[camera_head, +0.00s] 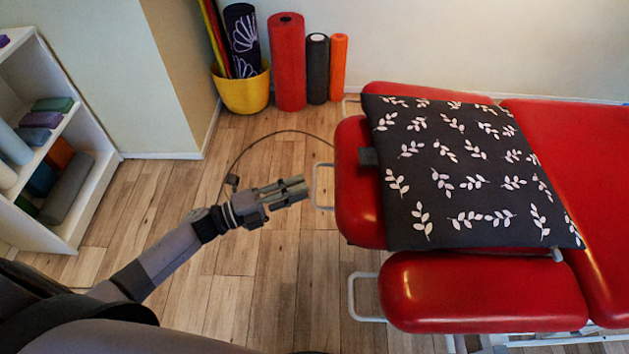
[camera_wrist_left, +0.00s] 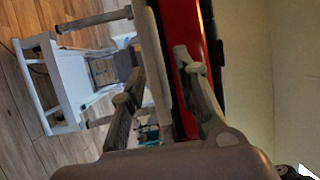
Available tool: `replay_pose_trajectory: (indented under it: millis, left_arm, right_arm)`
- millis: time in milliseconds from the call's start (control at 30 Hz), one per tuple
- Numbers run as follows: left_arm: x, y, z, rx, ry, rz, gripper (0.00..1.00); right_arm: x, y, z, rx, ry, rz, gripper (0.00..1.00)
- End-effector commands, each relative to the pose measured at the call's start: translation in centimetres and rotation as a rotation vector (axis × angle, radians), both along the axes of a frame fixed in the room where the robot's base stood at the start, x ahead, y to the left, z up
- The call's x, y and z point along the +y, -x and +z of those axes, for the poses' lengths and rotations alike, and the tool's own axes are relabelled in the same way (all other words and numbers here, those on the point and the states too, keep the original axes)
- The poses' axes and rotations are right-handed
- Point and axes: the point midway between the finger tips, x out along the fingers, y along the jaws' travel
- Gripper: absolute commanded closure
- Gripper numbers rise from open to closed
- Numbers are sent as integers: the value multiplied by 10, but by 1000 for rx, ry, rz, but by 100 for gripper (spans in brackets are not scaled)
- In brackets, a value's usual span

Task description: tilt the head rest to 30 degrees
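The red head rest (camera_head: 357,205) is the middle cushion at the near end of the treatment table, partly covered by a dark leaf-patterned cloth (camera_head: 455,215). A pale metal loop handle (camera_head: 322,187) sticks out from its left end. My left gripper (camera_head: 301,187) is just left of this loop, pointing at it, with a small gap in the picture. In the left wrist view my left gripper (camera_wrist_left: 157,62) has its fingers spread, with a pale bar and a red pad edge (camera_wrist_left: 186,45) beyond them. I see no grip on anything. My right gripper is out of view.
Red arm-rest pads flank the head rest; the near one (camera_head: 480,290) has its own loop (camera_head: 363,297). Foam rollers (camera_head: 288,62) and a yellow pot (camera_head: 242,92) stand by the wall. A white shelf (camera_head: 95,190) is at left.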

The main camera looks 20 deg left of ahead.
Motion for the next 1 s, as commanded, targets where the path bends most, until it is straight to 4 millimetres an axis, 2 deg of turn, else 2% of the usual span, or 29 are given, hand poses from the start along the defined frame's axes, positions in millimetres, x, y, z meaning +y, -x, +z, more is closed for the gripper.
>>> replay_pose_trajectory:
  millis: [100,300,667,1000]
  left_arm:
    - [-17,-14,4,-1,2,-1,72]
    - [-33,-27,4,0,0,0,72]
    - [-37,-29,3,1,0,0,72]
    - [-36,-29,3,1,0,0,94]
  right_arm:
    - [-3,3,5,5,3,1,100]
    - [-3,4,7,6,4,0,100]
    - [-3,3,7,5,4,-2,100]
    - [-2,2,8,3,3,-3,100]
